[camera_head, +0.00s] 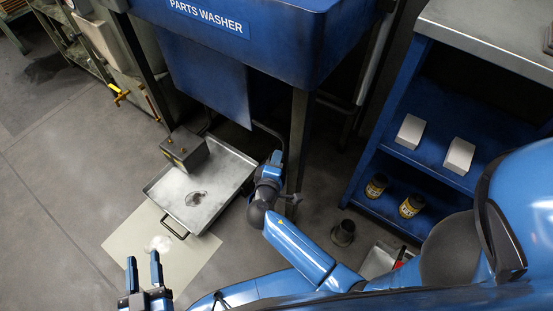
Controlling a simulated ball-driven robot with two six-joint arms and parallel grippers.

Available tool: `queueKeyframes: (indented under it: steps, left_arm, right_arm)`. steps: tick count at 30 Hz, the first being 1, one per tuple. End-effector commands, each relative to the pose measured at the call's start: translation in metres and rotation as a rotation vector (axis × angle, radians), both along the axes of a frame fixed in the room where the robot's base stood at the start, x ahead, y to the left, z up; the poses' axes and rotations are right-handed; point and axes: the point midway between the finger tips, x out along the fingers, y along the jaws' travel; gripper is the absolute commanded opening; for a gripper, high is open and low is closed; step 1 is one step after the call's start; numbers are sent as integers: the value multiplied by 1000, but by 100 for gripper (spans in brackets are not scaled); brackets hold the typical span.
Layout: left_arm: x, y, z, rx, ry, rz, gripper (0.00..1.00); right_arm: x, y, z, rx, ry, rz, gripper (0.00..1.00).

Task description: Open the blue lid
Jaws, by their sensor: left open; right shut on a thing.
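The blue parts washer (290,28) fills the top of the head view and carries a "PARTS WASHER" label (205,18). A flat blue panel (205,82) shows below its front. I cannot tell a separate blue lid apart from the washer, and its top is out of view. My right gripper (275,160) is below the washer, near its dark leg and the tray's right corner. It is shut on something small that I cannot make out. My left gripper (144,272) is at the lower left, fingers apart and empty, over the floor near the pale mat.
A metal tray (222,185) with a black handle and dark residue stands on the floor, partly on a pale mat (125,237). A dark box (184,150) sits at its back. A blue shelf (455,125) with white boxes and cans stands right. The left floor is clear.

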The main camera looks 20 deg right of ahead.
Motion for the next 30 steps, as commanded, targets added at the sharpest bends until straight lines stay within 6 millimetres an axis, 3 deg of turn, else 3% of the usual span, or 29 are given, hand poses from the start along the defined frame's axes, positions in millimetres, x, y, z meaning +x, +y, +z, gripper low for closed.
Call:
queueKeyframes:
  steps: [17, 24, 30]
  left_arm:
    - [0, 0, 1, 0, 0, 0, 43]
    - [0, 0, 12, 0, 0, 0, 43]
    - [0, 0, 11, 0, 0, 0, 43]
  right_arm:
    - [-1, 1, 0, 0, 2, 0, 0]
    - [-13, 16, 2, 1, 5, 4, 0]
    - [-14, 16, 0, 1, 5, 0, 0]
